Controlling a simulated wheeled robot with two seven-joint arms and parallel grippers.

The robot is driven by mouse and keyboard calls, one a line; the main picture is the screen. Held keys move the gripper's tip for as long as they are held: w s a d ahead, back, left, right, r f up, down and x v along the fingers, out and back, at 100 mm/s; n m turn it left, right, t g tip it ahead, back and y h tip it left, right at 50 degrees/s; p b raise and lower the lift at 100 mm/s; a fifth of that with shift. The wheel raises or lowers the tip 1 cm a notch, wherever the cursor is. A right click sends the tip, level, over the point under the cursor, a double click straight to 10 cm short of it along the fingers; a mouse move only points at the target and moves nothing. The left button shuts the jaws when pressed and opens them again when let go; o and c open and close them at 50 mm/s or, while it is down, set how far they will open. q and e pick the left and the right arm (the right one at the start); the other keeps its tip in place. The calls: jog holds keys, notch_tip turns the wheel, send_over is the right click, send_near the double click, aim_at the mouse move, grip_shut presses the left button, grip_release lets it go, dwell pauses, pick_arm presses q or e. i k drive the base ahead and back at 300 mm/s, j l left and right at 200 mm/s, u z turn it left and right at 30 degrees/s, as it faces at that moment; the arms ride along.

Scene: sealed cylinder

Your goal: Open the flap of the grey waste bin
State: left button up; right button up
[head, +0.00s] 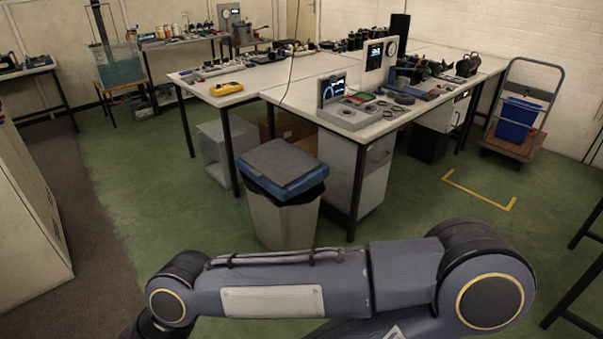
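The grey waste bin (284,221) stands on the green floor in front of the workbench, near the middle of the head view. Its top is a blue rim with a grey flap (281,161) lying across it, which looks closed. A dark liner edge shows beneath the rim. One of my arms (290,287) stretches across the bottom of the picture, in front of the bin's foot. No gripper is in view, and nothing of mine is seen touching the flap.
Workbenches (330,77) loaded with instruments stand right behind the bin. A grey cabinet (353,172) is close on its right and a light box (222,149) behind its left. Open green floor lies to the left and right. A trolley with a blue crate (516,119) stands at far right.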

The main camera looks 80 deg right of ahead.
aim_at(283, 164)
jog(key=z, duration=2.4)
jog(key=i+z, duration=0.1)
jog(key=i+j+u, duration=0.1)
jog(key=i+u, duration=0.3)
jog(key=i, duration=2.45)
